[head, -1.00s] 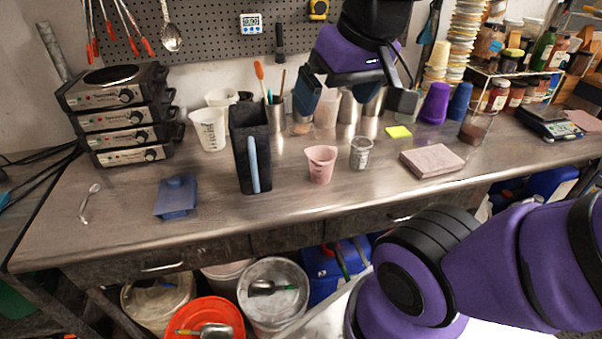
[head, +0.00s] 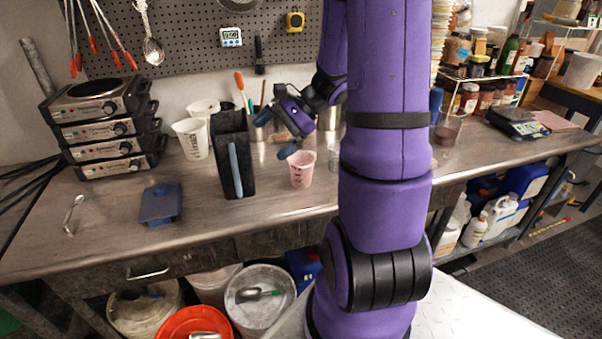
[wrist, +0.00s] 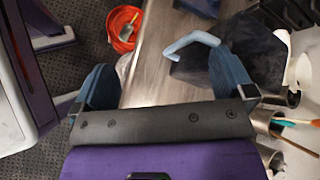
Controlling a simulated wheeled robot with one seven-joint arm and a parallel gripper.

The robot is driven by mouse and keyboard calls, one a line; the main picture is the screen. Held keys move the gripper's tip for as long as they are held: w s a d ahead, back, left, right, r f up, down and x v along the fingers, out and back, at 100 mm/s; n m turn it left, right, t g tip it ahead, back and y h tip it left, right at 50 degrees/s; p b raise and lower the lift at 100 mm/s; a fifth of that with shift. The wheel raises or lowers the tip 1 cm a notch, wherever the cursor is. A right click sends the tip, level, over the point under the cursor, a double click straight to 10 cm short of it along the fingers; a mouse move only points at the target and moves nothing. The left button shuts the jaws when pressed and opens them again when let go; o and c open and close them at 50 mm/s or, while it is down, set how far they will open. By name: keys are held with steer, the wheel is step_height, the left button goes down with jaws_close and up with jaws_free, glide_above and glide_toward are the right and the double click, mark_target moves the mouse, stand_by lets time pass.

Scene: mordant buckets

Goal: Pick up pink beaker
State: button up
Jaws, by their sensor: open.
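The pink beaker (head: 301,170) stands upright on the steel bench, right of the tall black holder with a pale blue handle (head: 234,170). My gripper (head: 275,134) is open and empty, with its fingers above and slightly left of the beaker. It does not appear to touch it. In the wrist view, my gripper (wrist: 163,78) shows two blue fingers spread wide, with bare bench and the black holder's handle (wrist: 192,42) beyond them. The pink beaker cannot be made out in the wrist view.
White jugs (head: 192,139) and metal tool cups stand behind. A blue object (head: 161,203) and a spoon (head: 74,212) lie on the left bench. A clear beaker (head: 334,157) stands close right of the pink one. My arm hides the bench further right.

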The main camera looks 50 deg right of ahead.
steer(key=s+d+f+m+t+h, duration=0.1)
steer(key=d+f+m+t+h, duration=0.1)
steer(key=d+f+m+t, duration=0.55)
steer(key=m+h, duration=0.3)
steer(key=m, duration=0.4)
glide_toward(306, 174)
steer(key=shift+w+d+f, duration=0.25)
steer(key=shift+w+d, duration=0.15)
steer(key=shift+d, duration=0.2)
steer(key=shift+w+d+f, duration=0.3)
steer(key=shift+w+d, duration=0.1)
steer(key=shift+d, duration=0.2)
steer(key=shift+w+f+h, duration=0.1)
steer(key=shift+f+h, duration=0.15)
steer(key=shift+h, duration=0.15)
steer(key=x, duration=0.5)
steer(key=shift+a+x, duration=0.15)
steer(key=shift+x, duration=1.15)
steer(key=shift+a+x, duration=0.15)
steer(key=shift+x, duration=1.15)
steer(key=shift+f, duration=0.2)
steer(key=c, duration=1)
